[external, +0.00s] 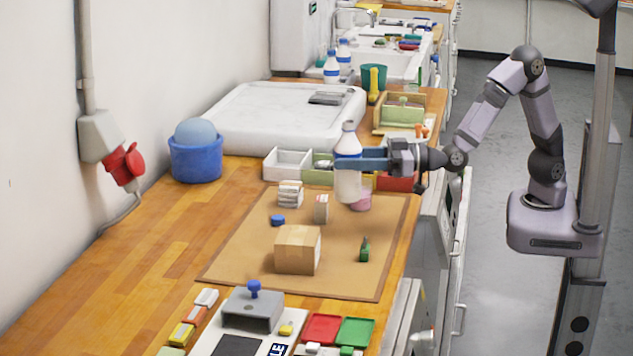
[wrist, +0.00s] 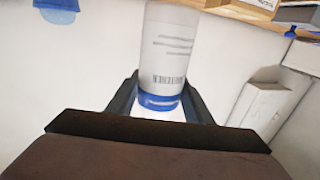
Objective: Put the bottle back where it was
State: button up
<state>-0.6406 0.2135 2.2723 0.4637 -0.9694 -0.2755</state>
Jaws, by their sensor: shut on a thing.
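A white bottle (external: 348,185) with a blue band near its top is upright between the fingers of my gripper (external: 347,163). The gripper comes from the right and is shut on the bottle's upper part. In the wrist view the bottle (wrist: 165,50) shows a barcode and printed lines, with its blue band between the fingers (wrist: 158,103). The bottle's lower end is near the far right part of the brown mat (external: 345,275); I cannot tell whether it touches anything. Two similar white bottles with blue bands, one (external: 331,68) in front of the other (external: 344,52), stand by the sink.
A pink object (external: 361,203) is right beside the bottle's base. Small bins, one white (external: 288,163) and one red (external: 396,184), stand behind it. A cardboard box (external: 296,251), a green item (external: 364,250) and white stacks (external: 290,193) are on the mat.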

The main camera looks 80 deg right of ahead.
aim_at(347, 197)
jog(key=shift+f, duration=4.9)
jog(key=shift+f, duration=0.15)
jog(key=o, duration=1.3)
jog(key=shift+c, duration=0.2)
jog(key=shift+r+p, duration=0.25)
jog(key=shift+p, duration=0.1)
jog(key=b+v, duration=0.2)
jog(key=v, duration=0.5)
jog(key=shift+s+f, duration=0.15)
jog(key=shift+s, duration=0.1)
jog(key=shift+w+d, duration=0.1)
jog(key=shift+d, duration=0.05)
